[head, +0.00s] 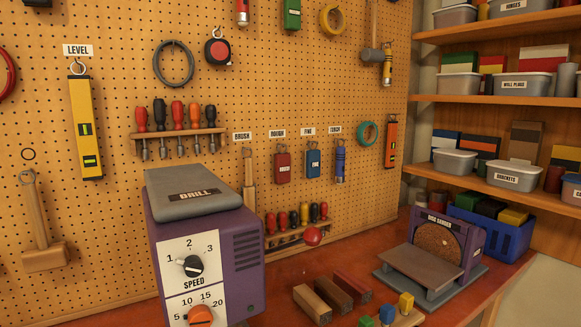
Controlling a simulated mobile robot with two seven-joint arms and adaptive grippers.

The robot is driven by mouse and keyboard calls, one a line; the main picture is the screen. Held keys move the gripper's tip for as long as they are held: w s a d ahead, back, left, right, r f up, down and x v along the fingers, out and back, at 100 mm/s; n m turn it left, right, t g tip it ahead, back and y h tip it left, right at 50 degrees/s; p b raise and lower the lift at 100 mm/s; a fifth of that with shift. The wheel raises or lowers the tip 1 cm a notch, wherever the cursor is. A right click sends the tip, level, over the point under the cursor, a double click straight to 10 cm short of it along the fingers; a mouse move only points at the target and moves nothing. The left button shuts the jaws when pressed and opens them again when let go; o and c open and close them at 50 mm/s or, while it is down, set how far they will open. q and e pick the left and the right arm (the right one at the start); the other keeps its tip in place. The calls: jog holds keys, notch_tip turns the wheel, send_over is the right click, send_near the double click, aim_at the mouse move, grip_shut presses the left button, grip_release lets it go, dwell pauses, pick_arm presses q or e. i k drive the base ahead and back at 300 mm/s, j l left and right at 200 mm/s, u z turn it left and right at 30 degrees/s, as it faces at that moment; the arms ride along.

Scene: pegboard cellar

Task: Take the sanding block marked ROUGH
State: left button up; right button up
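The sanding block marked ROUGH (283,167) is dark red and hangs on the pegboard under a small white label (277,133) that reads ROUGH. A blue block marked FINE (313,163) hangs just to its right under a FINE label. A wooden-handled brush (248,178) hangs to its left under a BRUSH label. The red block is fully visible, with nothing in front of it. Neither of my grippers shows in the head view.
A purple machine with a grey DRILL cover (193,194) stands at the front left of the bench. A rack of screwdrivers (298,228) is below the block. A disc sander (444,245) and loose wooden blocks (334,298) occupy the right. Red bench top (285,280) is bare between.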

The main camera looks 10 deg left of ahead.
aim_at(281, 161)
jog(key=i+l, duration=0.2)
jog(key=l, duration=0.15)
jog(key=i+l+u, duration=0.15)
jog(key=l, duration=0.2)
jog(key=i+l, duration=0.2)
jog(key=l, duration=0.2)
jog(key=i+l+u, duration=0.15)
jog(key=l, duration=0.2)
jog(key=i+l, duration=0.15)
jog(key=l, duration=0.25)
jog(key=i+l+u, duration=0.15)
jog(key=l, duration=0.25)
jog(key=i+l, duration=0.15)
jog(key=l, duration=0.25)
jog(key=i+l+u, duration=0.15)
jog(key=l, duration=0.25)
